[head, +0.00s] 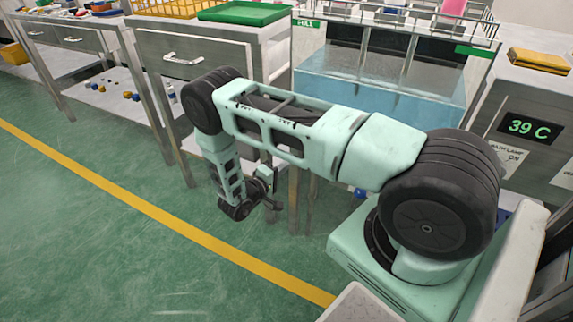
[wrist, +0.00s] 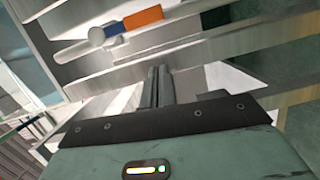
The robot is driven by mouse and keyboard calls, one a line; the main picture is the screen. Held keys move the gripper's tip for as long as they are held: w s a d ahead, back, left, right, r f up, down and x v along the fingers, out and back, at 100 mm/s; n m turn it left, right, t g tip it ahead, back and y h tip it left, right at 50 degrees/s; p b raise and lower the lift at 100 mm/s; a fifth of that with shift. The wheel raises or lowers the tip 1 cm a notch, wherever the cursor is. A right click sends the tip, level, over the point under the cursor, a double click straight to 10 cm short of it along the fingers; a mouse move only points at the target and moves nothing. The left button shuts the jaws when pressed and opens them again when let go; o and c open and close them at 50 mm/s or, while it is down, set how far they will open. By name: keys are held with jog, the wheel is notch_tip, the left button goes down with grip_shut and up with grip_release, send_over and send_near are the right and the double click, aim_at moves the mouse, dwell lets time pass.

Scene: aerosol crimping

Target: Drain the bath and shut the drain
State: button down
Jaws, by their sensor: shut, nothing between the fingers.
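The bath (head: 380,95) is a clear-walled tank with blue water in it, behind my arm in the head view. A green label reading FULL (head: 305,23) is at its upper left. In the wrist view a pale pipe (wrist: 75,52) carries a rounded grey end, a blue band (wrist: 115,29) and an orange part (wrist: 143,18), probably the drain valve. My gripper (head: 275,203) hangs low in front of the bench legs. Its fingers (wrist: 157,72) are together and empty, pointing towards the pipe, apart from the orange part in the picture. Whether the drain is open cannot be told.
A display (head: 529,127) reads 39 C at the right. A drawer cabinet (head: 190,60) with a green tray (head: 245,12) stands left of the bath. Metal legs and rails crowd my gripper. The green floor (head: 80,220) with its yellow line is clear.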

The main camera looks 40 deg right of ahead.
jog(key=a, duration=0.7)
jog(key=shift+s+a+p, duration=0.3)
jog(key=shift+s+a, duration=0.05)
jog(key=shift+s, duration=0.05)
